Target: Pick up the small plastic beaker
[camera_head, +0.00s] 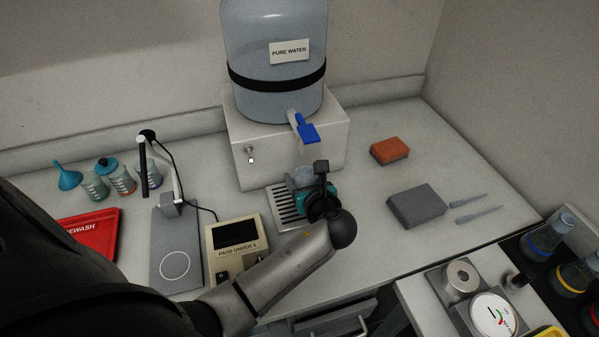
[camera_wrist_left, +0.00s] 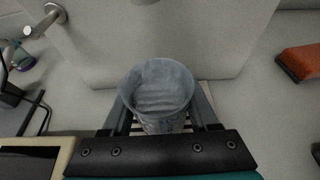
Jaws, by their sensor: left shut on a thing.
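The small plastic beaker (camera_wrist_left: 158,88) is translucent, upright and looks empty in the left wrist view. My left gripper (camera_wrist_left: 160,118) is shut on it, with one finger on each side. In the head view the beaker (camera_head: 302,176) shows partly above my left gripper (camera_head: 308,184), over the slotted drip tray below the water tap. The wrist and gripper body hide its lower part there. I cannot tell whether it touches the tray. My right gripper is not in view.
A pure water tank (camera_head: 275,65) with a blue tap (camera_head: 307,130) stands on a white block (camera_head: 290,150) just behind. The drip tray (camera_head: 284,208) lies below. An orange sponge (camera_head: 389,151) and grey block (camera_head: 416,206) lie right.

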